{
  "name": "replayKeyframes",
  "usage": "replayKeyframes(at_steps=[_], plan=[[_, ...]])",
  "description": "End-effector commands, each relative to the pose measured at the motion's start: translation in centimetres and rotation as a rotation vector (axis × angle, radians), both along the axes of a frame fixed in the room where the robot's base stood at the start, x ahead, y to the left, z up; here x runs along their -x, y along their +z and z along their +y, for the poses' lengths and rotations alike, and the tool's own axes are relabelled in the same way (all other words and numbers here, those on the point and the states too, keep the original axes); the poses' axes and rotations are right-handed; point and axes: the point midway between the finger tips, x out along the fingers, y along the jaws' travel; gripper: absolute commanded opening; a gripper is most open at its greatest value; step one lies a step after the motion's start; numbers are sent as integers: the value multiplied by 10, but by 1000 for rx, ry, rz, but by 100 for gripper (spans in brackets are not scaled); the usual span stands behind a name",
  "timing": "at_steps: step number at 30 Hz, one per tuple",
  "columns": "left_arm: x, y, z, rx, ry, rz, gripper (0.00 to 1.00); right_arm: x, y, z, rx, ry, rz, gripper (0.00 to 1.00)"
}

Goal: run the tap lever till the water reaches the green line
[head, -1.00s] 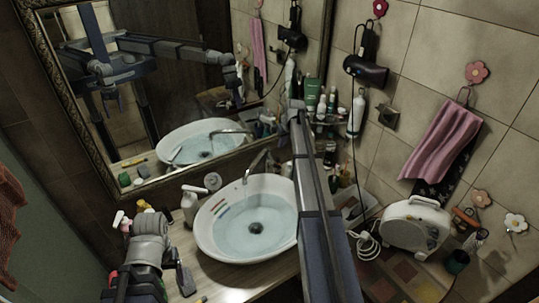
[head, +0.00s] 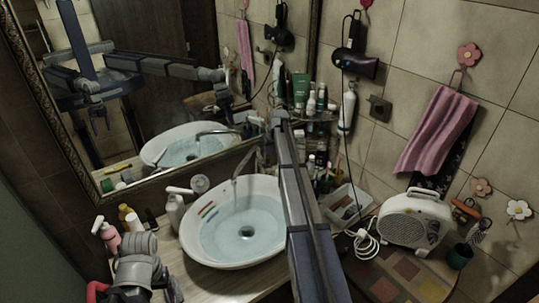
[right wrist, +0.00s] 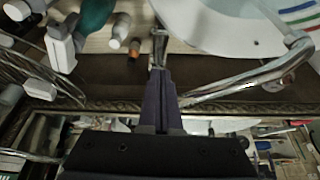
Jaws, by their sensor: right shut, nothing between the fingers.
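The white oval basin (head: 195,243) holds pale blue water (head: 250,222) over a dark drain. Coloured lines (head: 208,210), one of them green, mark its inner left wall. The water's edge looks below them, but its exact level is hard to tell. The chrome tap (head: 254,163) stands behind the basin; its spout (right wrist: 240,85) crosses the right wrist view. A faint pale streak hangs below the spout. My right gripper (right wrist: 158,68) is shut and empty, its tips at a small chrome piece (right wrist: 158,42), perhaps the lever; contact is unclear. My left gripper (head: 170,288) is low at left, its jaws unclear.
A white fan heater (head: 414,222) and a tray (head: 346,205) are at right. Several bottles crowd the back corner shelf. The mirror (head: 150,90) reflects the basin and my arms.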

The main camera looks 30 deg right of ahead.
Motion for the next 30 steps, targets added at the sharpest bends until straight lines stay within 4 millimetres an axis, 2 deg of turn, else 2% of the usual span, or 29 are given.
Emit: replayKeyframes(at_steps=[1, 8, 23, 30], plan=[[0, -15, 0, 0, 1, 0, 78, -4, -15, 0, 0, 0, 0, 0], [0, -40, 0, -1, -5, 0, 78, 10, -40, 1, 0, -1, 0, 0], [0, -45, 0, -2, -8, 0, 78, 13, -45, 0, 0, -1, 0, 0], [0, -66, 0, -2, -12, 1, 78, 27, -63, 2, 0, -1, -41, 0]])
